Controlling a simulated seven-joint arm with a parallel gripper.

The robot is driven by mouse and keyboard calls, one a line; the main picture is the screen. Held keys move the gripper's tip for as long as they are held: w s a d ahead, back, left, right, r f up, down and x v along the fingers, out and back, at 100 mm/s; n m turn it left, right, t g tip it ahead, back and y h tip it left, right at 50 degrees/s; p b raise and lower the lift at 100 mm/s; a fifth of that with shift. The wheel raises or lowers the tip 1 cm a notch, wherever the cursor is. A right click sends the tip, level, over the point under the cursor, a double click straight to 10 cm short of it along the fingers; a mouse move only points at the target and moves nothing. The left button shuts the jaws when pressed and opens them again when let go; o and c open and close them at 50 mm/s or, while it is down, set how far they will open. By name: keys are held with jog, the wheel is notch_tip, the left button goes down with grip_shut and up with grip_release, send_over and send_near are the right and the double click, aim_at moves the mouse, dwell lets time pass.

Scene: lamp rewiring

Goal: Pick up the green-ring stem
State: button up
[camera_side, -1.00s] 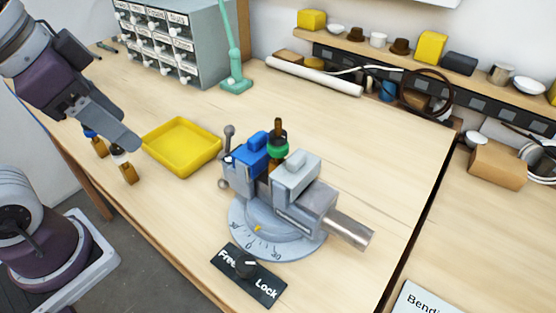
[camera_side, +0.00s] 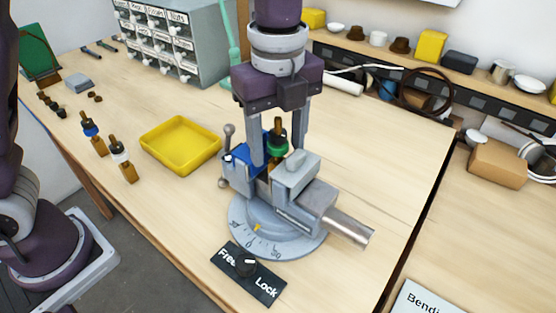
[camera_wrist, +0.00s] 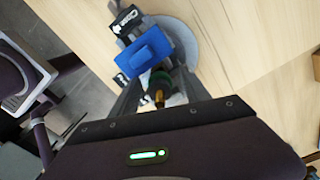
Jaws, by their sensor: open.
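The green-ring stem (camera_side: 278,143) stands upright between the blue jaw (camera_side: 243,157) and the grey jaw (camera_side: 291,172) of the vise. It has a brass tip, a dark upper part and a green ring. My gripper (camera_side: 275,155) points down over the vise, open, with one finger on each side of the stem. In the wrist view the stem (camera_wrist: 159,92) shows tip-on between the fingers, with the vise's blue jaw (camera_wrist: 146,54) beyond it. Whether a finger touches the stem cannot be told.
A yellow tray (camera_side: 181,146) lies left of the vise. A Free/Lock switch plate (camera_side: 262,285) is in front. The table right of the vise is clear.

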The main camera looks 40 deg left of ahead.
jog(key=shift+f, duration=0.25)
grip_shut()
jog(key=shift+s+a, duration=0.1)
